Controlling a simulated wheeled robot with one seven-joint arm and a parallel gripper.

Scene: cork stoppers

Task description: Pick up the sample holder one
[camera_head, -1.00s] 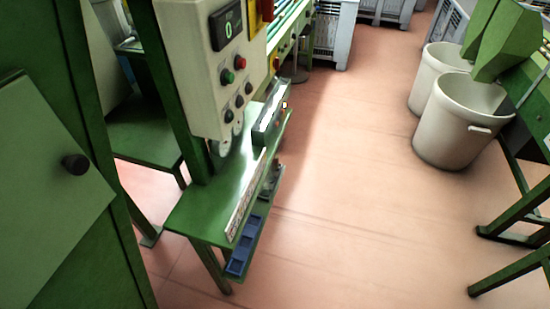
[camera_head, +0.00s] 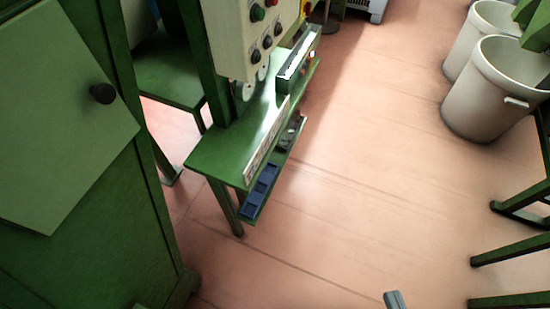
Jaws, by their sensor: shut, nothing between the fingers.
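No label marks which object is sample holder one. Long narrow holders lie along the right edge of a small green bench. A pale strip-like holder (camera_head: 266,141) stands on edge at the front, and a grey rail-like holder (camera_head: 298,52) lies farther back. A dark blue tray with compartments (camera_head: 260,190) sits on a lower ledge at the front, with small dark items (camera_head: 291,130) behind it. My gripper's fingers are not in view. A small grey part (camera_head: 394,300) pokes up at the bottom edge; it may be mine, but I cannot tell which part.
A white control box (camera_head: 240,35) hangs over the green bench (camera_head: 215,155). A green cabinet (camera_head: 75,150) with a dark knob fills the left. White bins (camera_head: 490,90) stand at upper right, above green table legs (camera_head: 515,255). The pink floor (camera_head: 370,170) between is clear.

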